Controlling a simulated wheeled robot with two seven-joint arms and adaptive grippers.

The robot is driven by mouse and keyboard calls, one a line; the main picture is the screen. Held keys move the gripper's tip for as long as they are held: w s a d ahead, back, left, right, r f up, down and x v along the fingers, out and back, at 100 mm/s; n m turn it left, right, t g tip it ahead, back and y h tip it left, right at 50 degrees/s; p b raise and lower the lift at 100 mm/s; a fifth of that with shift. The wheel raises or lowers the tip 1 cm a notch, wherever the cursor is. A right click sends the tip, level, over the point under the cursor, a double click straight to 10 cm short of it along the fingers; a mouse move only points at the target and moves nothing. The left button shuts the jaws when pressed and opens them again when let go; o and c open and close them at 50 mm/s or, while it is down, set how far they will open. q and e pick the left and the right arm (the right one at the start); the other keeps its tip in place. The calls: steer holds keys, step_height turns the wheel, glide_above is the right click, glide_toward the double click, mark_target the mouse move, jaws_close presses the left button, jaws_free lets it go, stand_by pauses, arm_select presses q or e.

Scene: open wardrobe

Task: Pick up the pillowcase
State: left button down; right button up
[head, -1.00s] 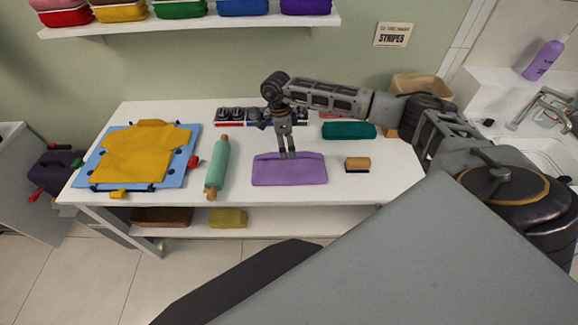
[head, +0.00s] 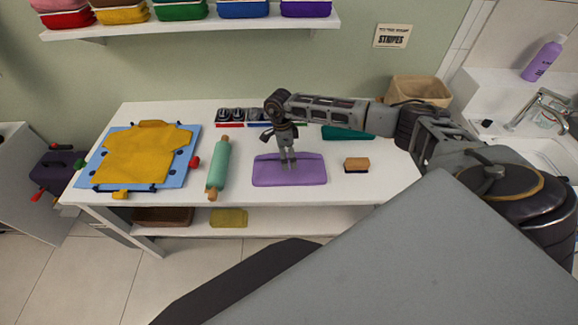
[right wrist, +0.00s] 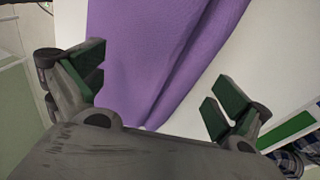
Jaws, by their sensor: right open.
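The pillowcase appears to be the purple folded cloth (head: 290,178), lying flat on the white table; the frames do not confirm that it is one. My right gripper (head: 288,165) points down over its far middle part. In the right wrist view the purple cloth (right wrist: 150,60) with a fold running along it fills the space between the two spread fingers (right wrist: 155,90). The fingers are open and hold nothing. I cannot tell if the fingertips touch the cloth. My left gripper is not in view.
A green rolling pin (head: 218,170) lies left of the cloth, beside a blue board (head: 90,176) with a yellow shirt (head: 143,155). A brush (head: 356,164) lies to the right. A dark green cloth (head: 347,132) and a tan basket (head: 420,90) are behind.

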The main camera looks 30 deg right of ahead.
steer(key=shift+s+f, duration=0.15)
steer(key=shift+f, duration=0.4)
steer(key=c, duration=1.6)
steer(key=shift+c, duration=0.3)
